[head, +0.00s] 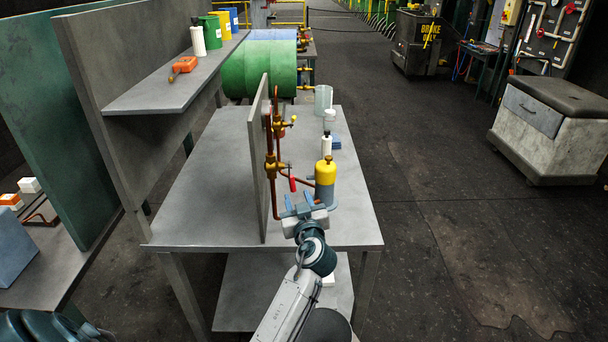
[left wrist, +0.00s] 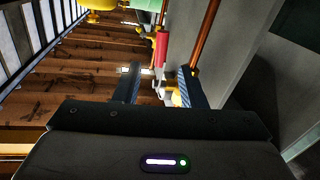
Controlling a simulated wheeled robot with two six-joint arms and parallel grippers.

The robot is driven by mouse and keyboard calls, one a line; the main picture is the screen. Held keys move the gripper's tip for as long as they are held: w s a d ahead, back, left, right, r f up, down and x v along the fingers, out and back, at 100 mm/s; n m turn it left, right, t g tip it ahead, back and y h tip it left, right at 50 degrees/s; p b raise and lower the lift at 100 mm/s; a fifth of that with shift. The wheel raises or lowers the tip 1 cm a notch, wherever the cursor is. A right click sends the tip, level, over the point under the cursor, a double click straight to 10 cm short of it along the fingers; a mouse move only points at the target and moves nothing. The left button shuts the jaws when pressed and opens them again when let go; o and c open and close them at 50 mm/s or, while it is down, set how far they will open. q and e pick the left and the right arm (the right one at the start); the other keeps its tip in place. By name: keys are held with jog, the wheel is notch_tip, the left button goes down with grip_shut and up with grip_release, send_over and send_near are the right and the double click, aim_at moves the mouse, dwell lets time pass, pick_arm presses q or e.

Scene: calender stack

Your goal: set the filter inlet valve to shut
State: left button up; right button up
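Copper pipes with brass valves run up the right face of an upright grey panel (head: 258,165) on the bench. A lower brass valve (head: 274,168) and a red handle (head: 292,184) show near my left gripper (head: 303,199). A yellow-topped cylinder (head: 326,172) stands just right of them. In the left wrist view, my left gripper (left wrist: 158,82) has its fingers apart. The red handle (left wrist: 161,48) lies beyond the fingertips, between them in the picture; contact is not visible. I cannot tell which valve is the filter inlet. My right gripper is not in view.
The bench top (head: 205,190) is mostly clear left of the panel. A white bottle (head: 326,145) and a clear beaker (head: 323,99) stand behind the cylinder. A copper pipe (left wrist: 206,35) runs close to the right finger in the left wrist view.

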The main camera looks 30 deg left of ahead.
aim_at(293, 185)
pick_arm(q)
jog(key=p+x, duration=0.3)
jog(key=x, duration=0.6)
jog(key=shift+p, duration=0.35)
jog(key=shift+w+a, duration=0.25)
jog(key=shift+a, duration=0.1)
jog(key=shift+w, duration=0.1)
grip_shut()
